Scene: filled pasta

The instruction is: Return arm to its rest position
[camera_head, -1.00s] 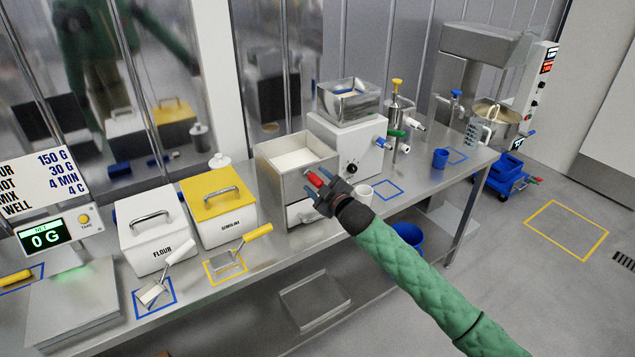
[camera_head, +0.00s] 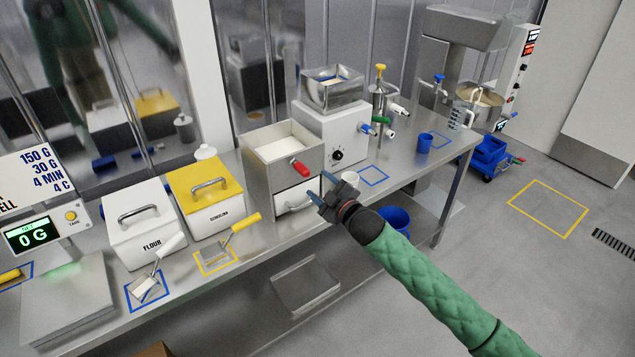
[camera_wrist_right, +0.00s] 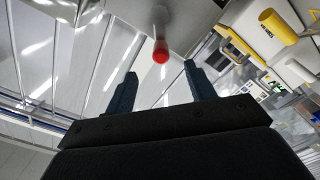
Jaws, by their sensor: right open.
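My right gripper (camera_head: 319,187) is at the end of my green-sleeved arm (camera_head: 420,272), which comes in from the lower right. Its two dark fingers are spread and empty, in front of the steel machine (camera_head: 262,178) with the white-filled top. A red handle (camera_head: 299,167) sticks out from that machine's front, just up and left of the fingers, with a visible gap. In the right wrist view the open fingers (camera_wrist_right: 160,72) show with the red handle (camera_wrist_right: 161,52) beyond and between them, nothing held. My left gripper is not in view.
The steel table carries a flour bin (camera_head: 143,232), a yellow-lidded semolina bin (camera_head: 212,198), scoops, a scale (camera_head: 68,302) and a white machine (camera_head: 331,138). A blue bucket (camera_head: 394,219) sits below, beside my arm. The floor at right is mostly open.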

